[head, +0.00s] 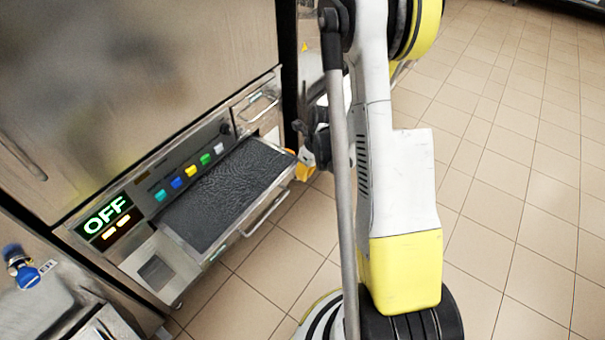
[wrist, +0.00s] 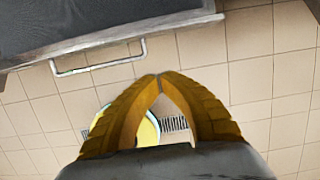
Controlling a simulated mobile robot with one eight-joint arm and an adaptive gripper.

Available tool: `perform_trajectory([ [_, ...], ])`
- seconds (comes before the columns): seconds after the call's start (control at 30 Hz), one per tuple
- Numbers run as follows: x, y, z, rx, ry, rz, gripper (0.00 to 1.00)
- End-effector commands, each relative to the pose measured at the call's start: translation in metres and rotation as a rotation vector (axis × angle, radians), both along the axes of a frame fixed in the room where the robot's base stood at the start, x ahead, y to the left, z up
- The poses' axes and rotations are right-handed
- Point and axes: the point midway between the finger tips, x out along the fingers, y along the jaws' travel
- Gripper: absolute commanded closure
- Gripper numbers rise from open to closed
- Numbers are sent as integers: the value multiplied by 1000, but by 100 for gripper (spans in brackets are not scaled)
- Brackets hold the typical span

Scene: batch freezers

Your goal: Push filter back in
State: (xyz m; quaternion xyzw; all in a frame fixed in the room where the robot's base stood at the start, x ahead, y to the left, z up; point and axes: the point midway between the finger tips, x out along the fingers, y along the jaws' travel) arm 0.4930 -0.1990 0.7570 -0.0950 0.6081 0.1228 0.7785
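The filter (head: 225,193) is a flat dark grey panel in a metal frame, sticking out from the machine's lower front. A metal bar handle (head: 266,213) runs along its front edge. My gripper (head: 309,168) is by the filter's far right end, partly hidden by my arm. In the wrist view, my yellow fingers (wrist: 158,77) meet at their tips with nothing between them. The filter's dark surface (wrist: 85,22) fills the upper left there. Its handle (wrist: 100,57) lies left of the fingertips, apart from them in the picture. Contact with the frame cannot be told.
The machine's panel has coloured buttons (head: 190,171) and a display reading OFF (head: 107,215). A smaller handle (head: 262,108) sits above the filter's far end. A blue-capped item (head: 22,268) stands at lower left. The tiled floor (head: 525,190) at right is clear.

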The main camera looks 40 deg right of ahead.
Motion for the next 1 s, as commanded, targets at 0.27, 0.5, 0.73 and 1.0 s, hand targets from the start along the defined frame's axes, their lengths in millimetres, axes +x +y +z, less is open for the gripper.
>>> perform_trajectory([
  [0.27, 15, 4, -64, 0, 0, 2, 100],
  [0.5, 44, 15, -67, -1, 0, 5, 100],
  [0.73, 54, 17, -65, -1, 0, 2, 100],
  [1.0, 54, 17, -64, -1, 0, 2, 100],
])
